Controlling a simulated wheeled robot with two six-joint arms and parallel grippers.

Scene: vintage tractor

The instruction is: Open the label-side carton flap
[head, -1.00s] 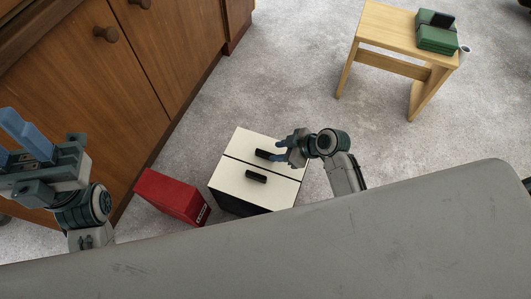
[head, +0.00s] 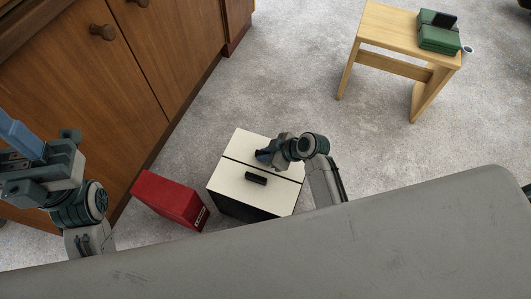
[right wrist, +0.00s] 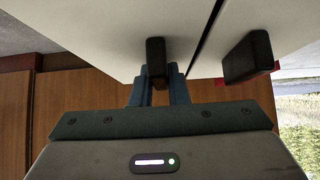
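The carton (head: 240,145) stands on the floor with a cream top split by a dark seam and a black side. Both flaps look flat. The near flap (head: 232,180) has a free black handle (head: 256,178). My right gripper (head: 266,156) is at the far flap's handle, which it largely hides in the head view. In the right wrist view the blue fingers (right wrist: 158,88) sit close on both sides of that black handle (right wrist: 156,55) and look shut on it. No label shows on the carton. My left gripper (head: 18,138) is at the left edge, partly cut off, away from the carton.
A red box (head: 170,199) stands on the carpet left of the carton. A wooden cabinet (head: 110,80) runs along the left. A small wooden table (head: 395,30) with green items stands at the upper right. Carpet is clear between table and carton.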

